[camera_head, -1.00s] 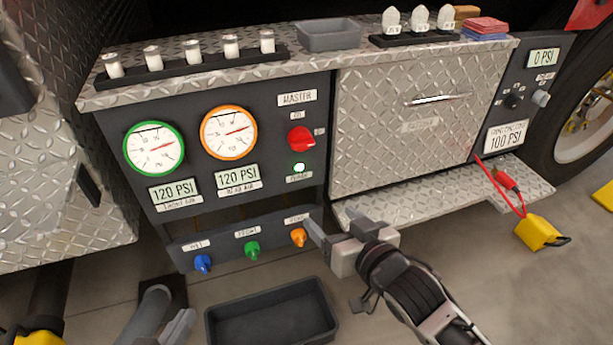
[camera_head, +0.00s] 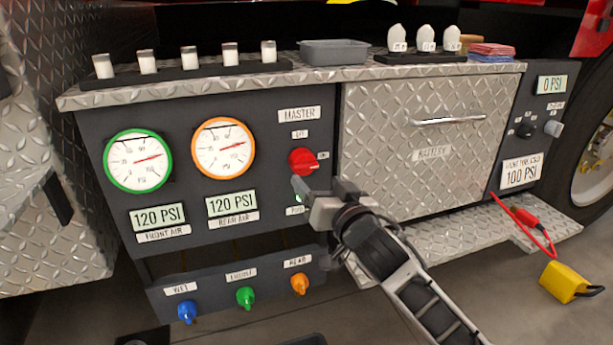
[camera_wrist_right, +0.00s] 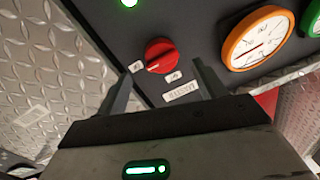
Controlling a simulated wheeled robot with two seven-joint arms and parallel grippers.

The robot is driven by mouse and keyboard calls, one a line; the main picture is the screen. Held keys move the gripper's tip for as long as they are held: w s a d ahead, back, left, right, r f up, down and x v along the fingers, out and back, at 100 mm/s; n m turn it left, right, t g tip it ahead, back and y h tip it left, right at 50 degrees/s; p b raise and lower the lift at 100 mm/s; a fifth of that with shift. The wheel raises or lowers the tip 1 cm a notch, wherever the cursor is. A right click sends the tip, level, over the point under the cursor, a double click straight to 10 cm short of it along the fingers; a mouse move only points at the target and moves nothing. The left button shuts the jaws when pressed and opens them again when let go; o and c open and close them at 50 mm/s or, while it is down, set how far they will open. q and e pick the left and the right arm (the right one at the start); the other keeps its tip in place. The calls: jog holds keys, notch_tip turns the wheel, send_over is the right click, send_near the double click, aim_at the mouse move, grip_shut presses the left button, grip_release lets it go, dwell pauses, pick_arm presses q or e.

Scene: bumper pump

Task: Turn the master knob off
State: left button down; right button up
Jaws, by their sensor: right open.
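The master knob (camera_head: 302,161) is a red rotary knob on the dark panel, under the MASTER label (camera_head: 298,115). It has a small label above it and another to its right. In the right wrist view the red knob (camera_wrist_right: 160,55) shows whole, between and beyond the fingertips. My right gripper (camera_head: 318,188) is open and empty, just below the knob in the head view. Its two fingers also show in the right wrist view (camera_wrist_right: 160,85), apart and not visibly touching the knob. A green light (camera_wrist_right: 129,2) is lit near the knob. My left gripper is out of view.
Two gauges (camera_head: 138,161) (camera_head: 223,148) with 120 PSI displays are left of the knob. Blue, green and orange knobs (camera_head: 245,297) sit on a lower panel. A metal drawer (camera_head: 430,155) is to the right. Cups and a grey tray (camera_head: 333,52) stand on the ledge above.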

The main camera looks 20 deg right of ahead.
aim_at(307, 171)
jog(key=w, duration=0.2)
jog(key=w+b, duration=0.1)
jog(key=w, duration=0.3)
jog(key=shift+w+a, duration=0.35)
jog(key=shift+a, duration=0.05)
jog(key=c, duration=0.9)
